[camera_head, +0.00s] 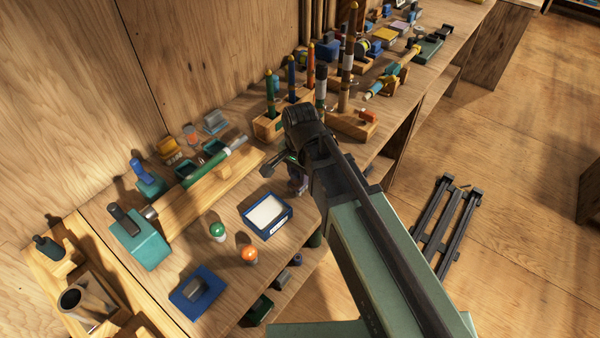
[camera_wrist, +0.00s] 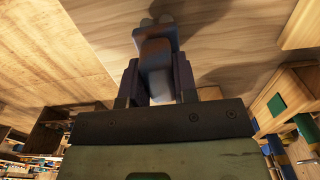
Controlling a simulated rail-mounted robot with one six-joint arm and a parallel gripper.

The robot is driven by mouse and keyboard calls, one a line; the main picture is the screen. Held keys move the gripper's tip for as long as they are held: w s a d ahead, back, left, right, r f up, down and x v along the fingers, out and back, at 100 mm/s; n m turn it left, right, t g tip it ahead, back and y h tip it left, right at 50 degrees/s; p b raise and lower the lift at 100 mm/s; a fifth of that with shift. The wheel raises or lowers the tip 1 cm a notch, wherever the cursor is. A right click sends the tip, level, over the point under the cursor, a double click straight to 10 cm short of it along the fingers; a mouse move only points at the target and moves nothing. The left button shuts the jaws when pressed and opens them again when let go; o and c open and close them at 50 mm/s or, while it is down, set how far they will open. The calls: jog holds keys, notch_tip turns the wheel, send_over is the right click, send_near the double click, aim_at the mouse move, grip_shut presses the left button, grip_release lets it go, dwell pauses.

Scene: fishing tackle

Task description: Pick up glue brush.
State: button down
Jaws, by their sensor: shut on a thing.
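My gripper (camera_wrist: 156,82) is shut on a small grey and brown thing (camera_wrist: 155,55), taken to be the glue brush, though its shape is hard to make out. The fingers stand on both sides of it, and its far end shows beyond the fingertips. In the head view my gripper (camera_head: 285,165) is over the bench near its front edge, right of the teal tray and behind the blue box. My arm hides most of the held thing there. I cannot tell whether the thing touches the bench.
A blue box with white contents (camera_head: 267,215) stands in front of my gripper. Green (camera_head: 217,231) and orange (camera_head: 249,255) floats stand near it. A wooden block with upright rods (camera_head: 270,125) is behind. A teal block (camera_head: 138,240) is at left. The bench's front edge is close.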

notch_tip(320, 180, up, 19)
jog(key=p, duration=1.8)
jog(key=shift+r+p, duration=0.15)
jog(key=shift+p, duration=0.15)
jog(key=c, duration=1.5)
grip_release()
jog(key=shift+c, duration=1.1)
